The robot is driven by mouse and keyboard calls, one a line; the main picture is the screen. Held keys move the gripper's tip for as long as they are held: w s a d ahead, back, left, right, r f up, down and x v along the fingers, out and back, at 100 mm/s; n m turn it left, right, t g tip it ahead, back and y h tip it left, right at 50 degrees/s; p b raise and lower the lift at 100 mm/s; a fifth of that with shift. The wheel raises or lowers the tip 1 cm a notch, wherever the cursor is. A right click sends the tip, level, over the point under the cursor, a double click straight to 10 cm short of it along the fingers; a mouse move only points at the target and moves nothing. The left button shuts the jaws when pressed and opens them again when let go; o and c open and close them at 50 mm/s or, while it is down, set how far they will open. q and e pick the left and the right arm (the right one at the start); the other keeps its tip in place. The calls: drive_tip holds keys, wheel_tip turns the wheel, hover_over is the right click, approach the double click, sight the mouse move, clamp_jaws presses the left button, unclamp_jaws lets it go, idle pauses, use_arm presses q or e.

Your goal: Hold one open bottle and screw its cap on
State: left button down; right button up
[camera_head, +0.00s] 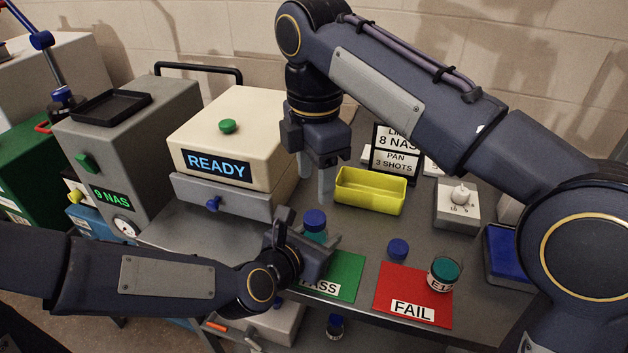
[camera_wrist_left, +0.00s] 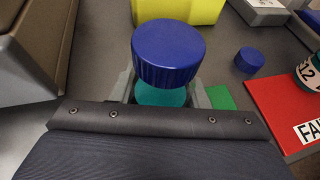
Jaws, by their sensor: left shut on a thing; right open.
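My left gripper (camera_head: 310,238) is shut on a bottle with teal contents (camera_head: 315,237), held upright near the green PASS mat (camera_head: 343,276). A blue ribbed cap (camera_head: 315,218) sits on top of this bottle; it fills the middle of the left wrist view (camera_wrist_left: 168,55). I cannot tell how tightly it is seated. A second blue cap (camera_head: 398,249) lies on the table to the right, also in the left wrist view (camera_wrist_left: 249,60). A teal-filled bottle with no blue cap (camera_head: 443,272) stands on the red FAIL mat (camera_head: 400,300). My right gripper (camera_head: 315,182) is open and empty, behind the held bottle.
A yellow tray (camera_head: 369,191) lies just right of my right gripper. A cream machine reading READY (camera_head: 228,140) and a grey one reading 9 NAS (camera_head: 130,150) stand left. Signs (camera_head: 395,152) and a white knob device (camera_head: 458,203) are at the back right.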

sight(315, 217)
drive_tip(key=shift+f, duration=4)
drive_tip(key=c, duration=1)
drive_tip(key=m, duration=0.3)
